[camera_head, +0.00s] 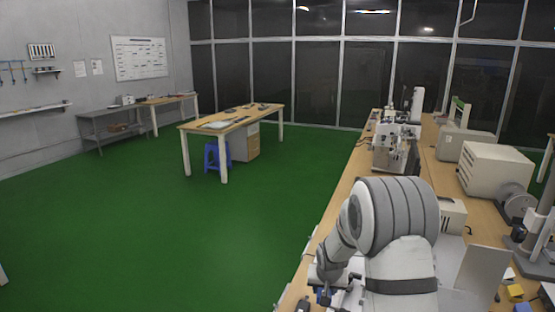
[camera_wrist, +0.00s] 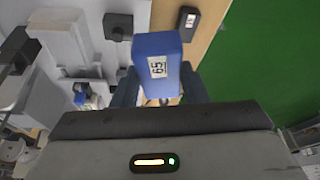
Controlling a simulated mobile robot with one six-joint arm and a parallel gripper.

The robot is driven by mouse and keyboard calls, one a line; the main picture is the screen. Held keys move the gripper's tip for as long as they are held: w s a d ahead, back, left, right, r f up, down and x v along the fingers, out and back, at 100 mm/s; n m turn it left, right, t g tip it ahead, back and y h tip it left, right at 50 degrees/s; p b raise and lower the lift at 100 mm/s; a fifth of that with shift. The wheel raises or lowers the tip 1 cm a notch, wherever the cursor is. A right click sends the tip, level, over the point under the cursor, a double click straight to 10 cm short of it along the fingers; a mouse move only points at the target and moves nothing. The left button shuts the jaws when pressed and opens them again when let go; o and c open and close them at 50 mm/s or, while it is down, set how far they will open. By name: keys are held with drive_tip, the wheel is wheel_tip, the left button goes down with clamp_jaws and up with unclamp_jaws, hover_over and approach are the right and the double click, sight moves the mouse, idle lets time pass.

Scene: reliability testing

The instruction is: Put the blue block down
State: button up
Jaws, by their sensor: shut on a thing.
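The blue block (camera_wrist: 158,55) is held in my gripper (camera_wrist: 158,86) in the wrist view. It has a white label with dark digits. A dark finger lies on each side of the block, and its lower part is hidden between the fingers and the gripper body. In the head view my gripper (camera_head: 323,284) is low at the bottom, by the left edge of the long wooden workbench (camera_head: 337,218).
In the wrist view a black box (camera_wrist: 118,26) and a small dark device (camera_wrist: 187,19) lie near the block. Grey-white equipment (camera_wrist: 64,38) fills the left. Green floor (camera_wrist: 270,60) lies beyond the bench edge. Machines (camera_head: 392,148) and a beige box (camera_head: 494,170) stand along the bench.

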drive_tip(key=s+f+n, duration=0.2)
drive_tip(key=s+f, duration=0.3)
drive_tip(key=s, duration=0.7)
drive_tip(key=f+b, duration=0.6)
drive_tip(key=f, duration=0.1)
drive_tip(key=f+b, duration=0.3)
drive_tip(key=b, duration=0.1)
drive_tip(key=shift+w+d+f, duration=0.15)
drive_tip(key=shift+d+f, duration=0.1)
drive_tip(key=shift+d, duration=0.1)
